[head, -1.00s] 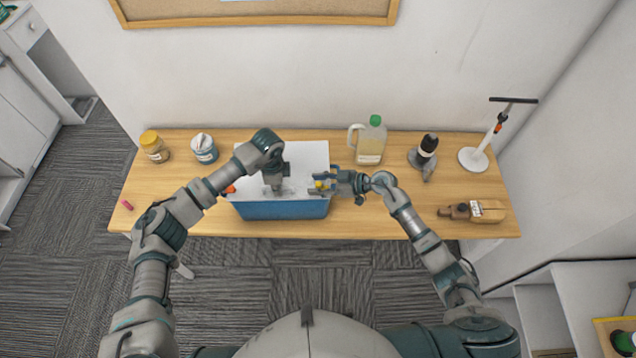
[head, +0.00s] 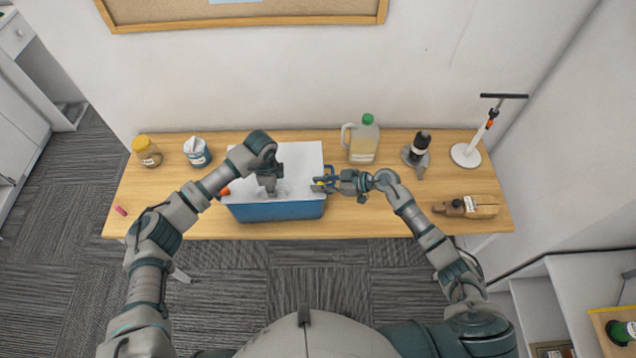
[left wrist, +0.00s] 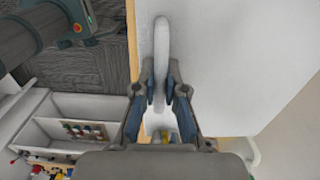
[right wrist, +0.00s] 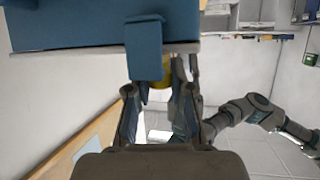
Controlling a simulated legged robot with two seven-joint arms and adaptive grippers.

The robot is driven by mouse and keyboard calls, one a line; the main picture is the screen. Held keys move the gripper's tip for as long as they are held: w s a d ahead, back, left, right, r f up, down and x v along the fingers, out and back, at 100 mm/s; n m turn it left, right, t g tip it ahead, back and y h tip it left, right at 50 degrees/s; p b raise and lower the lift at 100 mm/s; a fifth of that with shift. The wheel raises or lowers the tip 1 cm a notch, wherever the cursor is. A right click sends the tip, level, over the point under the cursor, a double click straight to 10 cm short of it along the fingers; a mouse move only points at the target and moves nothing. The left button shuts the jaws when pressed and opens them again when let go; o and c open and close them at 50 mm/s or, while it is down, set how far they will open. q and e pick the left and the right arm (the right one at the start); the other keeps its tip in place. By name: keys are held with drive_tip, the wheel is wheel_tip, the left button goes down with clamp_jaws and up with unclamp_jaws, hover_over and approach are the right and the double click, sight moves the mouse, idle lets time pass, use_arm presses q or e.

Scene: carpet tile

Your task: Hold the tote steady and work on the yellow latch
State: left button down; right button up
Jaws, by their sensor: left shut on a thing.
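The tote (head: 275,211) is blue with a white lid (head: 302,158) and stands near the table's front edge. My left gripper (head: 270,190) is above the lid, shut on its pale handle; the left wrist view shows the handle (left wrist: 162,45) between the fingers. The yellow latch (head: 319,184) is at the tote's right side. My right gripper (head: 326,183) is there, its fingers apart near the latch. In the right wrist view the latch (right wrist: 158,75) is partly hidden behind a blue flap (right wrist: 145,48), which also covers part of one finger. Contact with the latch cannot be told.
A red item (head: 121,211) lies at left.

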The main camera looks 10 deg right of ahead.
use_arm(q)
drive_tip(key=shift+a, duration=0.1)
use_arm(e)
drive_tip(key=o, duration=0.4)
drive_tip(key=shift+d, duration=0.1)
drive_tip(key=v, duration=1.2)
drive_tip(key=shift+w, duration=0.1)
drive_tip(key=shift+f, duration=0.1)
use_arm(q)
drive_tip(key=c, duration=1.2)
unclamp_jaws()
drive_tip(key=shift+o, duration=0.2)
